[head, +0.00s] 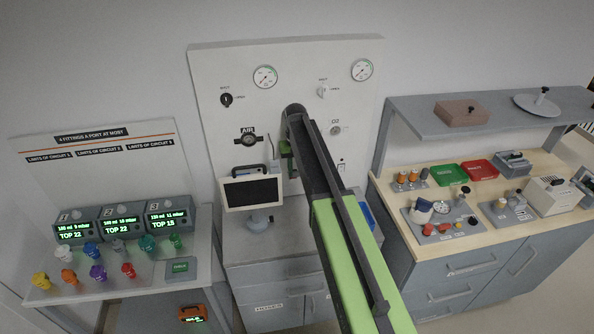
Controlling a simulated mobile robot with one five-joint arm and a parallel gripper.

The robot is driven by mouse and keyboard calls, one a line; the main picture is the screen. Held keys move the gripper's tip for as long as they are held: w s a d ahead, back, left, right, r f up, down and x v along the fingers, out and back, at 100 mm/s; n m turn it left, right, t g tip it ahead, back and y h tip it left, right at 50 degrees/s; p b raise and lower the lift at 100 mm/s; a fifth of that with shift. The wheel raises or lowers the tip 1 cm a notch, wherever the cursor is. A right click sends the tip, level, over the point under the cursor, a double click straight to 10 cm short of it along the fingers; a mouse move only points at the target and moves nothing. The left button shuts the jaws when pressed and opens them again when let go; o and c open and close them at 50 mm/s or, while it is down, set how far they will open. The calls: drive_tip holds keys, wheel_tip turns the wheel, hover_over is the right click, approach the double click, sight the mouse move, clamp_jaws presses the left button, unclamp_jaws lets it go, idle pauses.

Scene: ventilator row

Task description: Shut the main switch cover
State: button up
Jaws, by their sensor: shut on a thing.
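My gripper (287,160) is at the lower middle of the white wall panel, at the end of my green and dark arm. It is shut on what looks like the main switch cover (273,150), a thin grey piece standing out from the panel just left of my gripper. My arm hides most of the area behind and to the right of it, so the switch itself and how far the cover stands open cannot be seen clearly.
The white panel (222,62) carries gauges, knobs and an AIR fitting (248,140). A monitor (252,191) stands on the cabinet close below left of my gripper. A table with coloured fittings is at left, a workbench (466,235) with trays at right.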

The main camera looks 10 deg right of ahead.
drive_tip(key=shift+d, duration=0.25)
clamp_jaws()
drive_tip(key=shift+a, duration=0.15)
drive_tip(key=shift+s+f+t+b, duration=0.5)
drive_tip(key=shift+s+t+b, duration=0.1)
drive_tip(key=shift+t, duration=0.1)
wheel_tip(320, 180, down, 10)
drive_tip(key=t+b, duration=1.6)
drive_tip(key=b, duration=1.7)
drive_tip(key=shift+w+r+t, duration=0.25)
drive_tip(key=shift+w+t, duration=0.15)
drive_tip(key=shift+a+r+b, duration=0.1)
drive_tip(key=shift+b, duration=0.3)
